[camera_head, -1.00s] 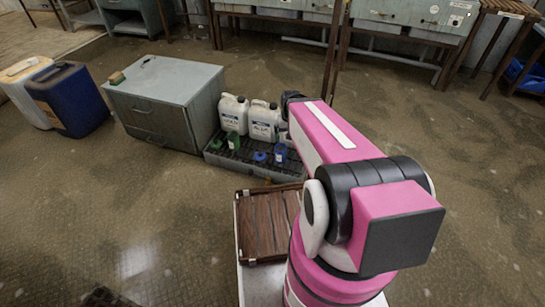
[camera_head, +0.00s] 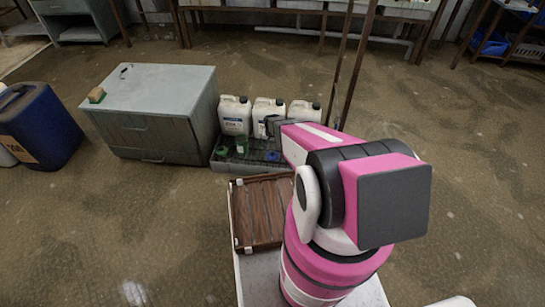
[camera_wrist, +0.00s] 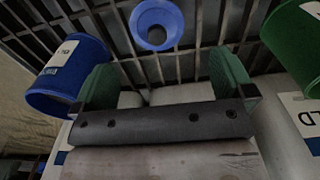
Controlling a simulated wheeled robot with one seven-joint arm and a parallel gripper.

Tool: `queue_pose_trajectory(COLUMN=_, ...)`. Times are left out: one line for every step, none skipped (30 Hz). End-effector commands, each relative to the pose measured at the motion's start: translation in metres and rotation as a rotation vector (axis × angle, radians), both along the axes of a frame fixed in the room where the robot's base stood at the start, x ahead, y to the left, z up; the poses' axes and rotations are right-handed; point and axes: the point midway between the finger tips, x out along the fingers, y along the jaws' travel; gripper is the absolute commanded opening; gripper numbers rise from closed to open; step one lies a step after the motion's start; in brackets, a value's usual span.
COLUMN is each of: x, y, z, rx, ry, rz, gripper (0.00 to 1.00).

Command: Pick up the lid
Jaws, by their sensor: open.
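A blue round piece with a dark opening (camera_wrist: 157,22) lies on the slatted black tray (camera_wrist: 205,62) in the wrist view. It looks like a lid or a funnel; I cannot tell which. My gripper (camera_wrist: 164,78) is open, its green-padded fingers apart and nothing between them, with the round piece ahead of it. A blue labelled cup (camera_wrist: 65,78) is at the left and a green cup (camera_wrist: 296,42) at the right. A green cup (camera_head: 241,146) and small blue things (camera_head: 272,155) show on the tray.
White jugs (camera_head: 235,115) stand along the tray's back edge. A grey drawer cabinet (camera_head: 155,110) stands left of the tray, with a blue canister (camera_head: 42,125) farther left. A dark slatted wooden crate (camera_head: 262,210) is in front of the tray.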

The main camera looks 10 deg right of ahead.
Motion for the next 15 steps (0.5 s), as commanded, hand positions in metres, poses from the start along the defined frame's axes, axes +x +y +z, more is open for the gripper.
queue_pose_trajectory(x=0.002, y=0.000, z=-0.010, rx=0.000, ry=0.001, rz=0.000, gripper=1.00)
queue_pose_trajectory(x=0.002, y=0.000, z=-0.014, rx=0.000, ry=0.001, rz=0.000, gripper=1.00)
queue_pose_trajectory(x=0.002, y=0.000, z=-0.019, rx=0.000, ry=0.000, rz=0.000, gripper=1.00)
queue_pose_trajectory(x=0.002, y=0.000, z=-0.022, rx=0.000, ry=0.000, rz=0.001, gripper=1.00)
queue_pose_trajectory(x=0.001, y=0.000, z=-0.024, rx=0.000, ry=0.000, rz=0.001, gripper=1.00)
queue_pose_trajectory(x=0.001, y=0.000, z=-0.026, rx=0.000, ry=0.000, rz=0.001, gripper=1.00)
queue_pose_trajectory(x=0.001, y=-0.001, z=-0.027, rx=0.000, ry=0.000, rz=0.001, gripper=1.00)
queue_pose_trajectory(x=0.001, y=-0.001, z=-0.028, rx=0.000, ry=0.000, rz=0.001, gripper=1.00)
queue_pose_trajectory(x=0.001, y=-0.001, z=-0.030, rx=0.000, ry=0.000, rz=0.001, gripper=1.00)
queue_pose_trajectory(x=0.001, y=-0.002, z=-0.033, rx=0.000, ry=0.000, rz=0.001, gripper=1.00)
queue_pose_trajectory(x=0.001, y=-0.002, z=-0.035, rx=0.000, ry=0.000, rz=0.001, gripper=1.00)
queue_pose_trajectory(x=0.001, y=-0.003, z=-0.040, rx=0.000, ry=0.001, rz=0.001, gripper=1.00)
queue_pose_trajectory(x=0.002, y=-0.004, z=-0.044, rx=0.000, ry=0.001, rz=0.001, gripper=1.00)
queue_pose_trajectory(x=0.002, y=-0.004, z=-0.048, rx=0.000, ry=0.001, rz=0.001, gripper=1.00)
queue_pose_trajectory(x=0.002, y=-0.005, z=-0.054, rx=0.000, ry=0.000, rz=0.001, gripper=1.00)
